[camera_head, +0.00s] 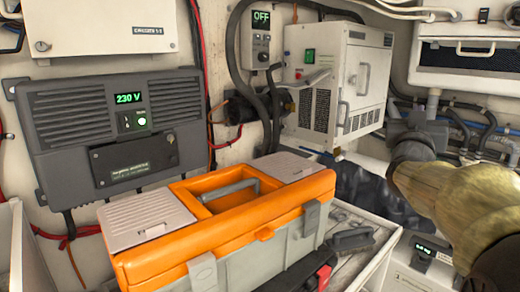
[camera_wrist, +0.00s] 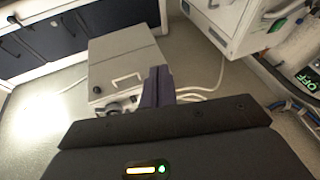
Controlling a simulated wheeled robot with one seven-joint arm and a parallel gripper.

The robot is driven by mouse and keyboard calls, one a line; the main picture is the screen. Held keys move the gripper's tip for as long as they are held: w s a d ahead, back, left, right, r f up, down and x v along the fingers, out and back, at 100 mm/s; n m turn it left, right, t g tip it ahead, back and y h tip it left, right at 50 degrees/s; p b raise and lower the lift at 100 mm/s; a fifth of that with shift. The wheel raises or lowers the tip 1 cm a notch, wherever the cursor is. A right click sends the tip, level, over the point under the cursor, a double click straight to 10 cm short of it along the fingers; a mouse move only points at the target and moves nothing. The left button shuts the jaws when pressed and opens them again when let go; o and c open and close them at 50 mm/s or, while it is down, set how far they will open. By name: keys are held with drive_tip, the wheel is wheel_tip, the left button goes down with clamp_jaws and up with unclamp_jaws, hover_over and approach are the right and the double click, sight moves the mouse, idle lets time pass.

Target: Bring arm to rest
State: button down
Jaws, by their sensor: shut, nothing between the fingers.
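My gripper (camera_wrist: 158,84) shows in the wrist view as dark fingers closed together above the wide black gripper body. Nothing is held between the fingers. Beyond the fingers, a grey box with a handle (camera_wrist: 125,75) stands on the floor; I cannot tell how far it is from them. In the head view my arm comes in from the lower right and reaches toward the back wall, beside the white vented unit. The gripper itself is not clear there.
An orange-and-grey toolbox (camera_head: 265,233) fills the front middle. A 230 V panel (camera_head: 60,155) hangs on the left wall. The white vented unit (camera_head: 310,105) is on the back wall, below cables. The wrist view shows dark blue cabinets (camera_wrist: 90,35) and open floor (camera_wrist: 40,115).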

drive_tip(key=s+a+f+n+g+y, duration=0.15)
drive_tip(key=a+f+g+y, duration=0.45)
drive_tip(key=f, duration=0.8)
drive_tip(key=s+a+f+n+g+y, duration=0.1)
drive_tip(key=a+f+n+y, duration=0.25)
drive_tip(key=a+f, duration=0.75)
drive_tip(key=s+a+f+g+y, duration=0.2)
drive_tip(key=s+f+g, duration=0.7)
drive_tip(key=s+f, duration=0.9)
wheel_tip(320, 180, down, 2)
drive_tip(key=shift+s+a, duration=0.25)
drive_tip(key=shift+a, duration=0.7)
